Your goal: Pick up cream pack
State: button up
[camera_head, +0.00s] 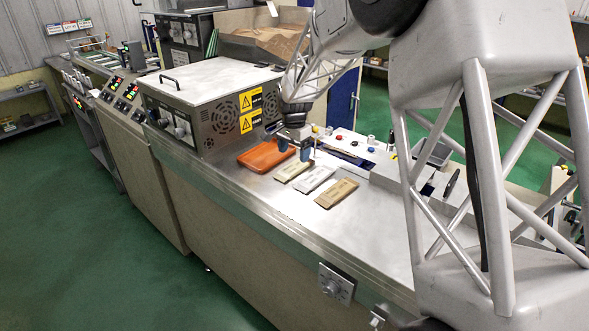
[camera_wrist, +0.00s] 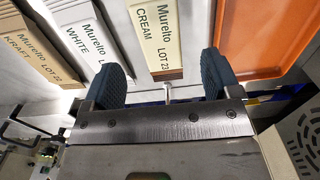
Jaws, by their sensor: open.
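The cream pack (camera_head: 293,171), a flat pale-yellow packet, lies on the steel counter beside the orange tray. In the wrist view, the cream pack (camera_wrist: 155,28) reads "CREAM", and its brown-tipped near end appears between my blue fingers. My gripper (camera_head: 294,150) is open and points down near the pack's far end. In the wrist view, my gripper (camera_wrist: 165,78) has one finger at either side of that end, with nothing held. I cannot tell the exact height of the fingertips above the counter.
A white pack (camera_head: 315,179) and a kraft pack (camera_head: 337,193) lie in a row beside the cream one. The orange tray (camera_head: 265,156) looks empty. A machine box (camera_head: 212,105) with warning labels stands beyond it. The counter's front strip is clear.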

aim_at(295, 166)
jog(key=shift+d+f, duration=0.1)
jog(key=shift+f, duration=2.5)
jog(key=shift+c, duration=0.3)
jog(key=c, duration=0.9)
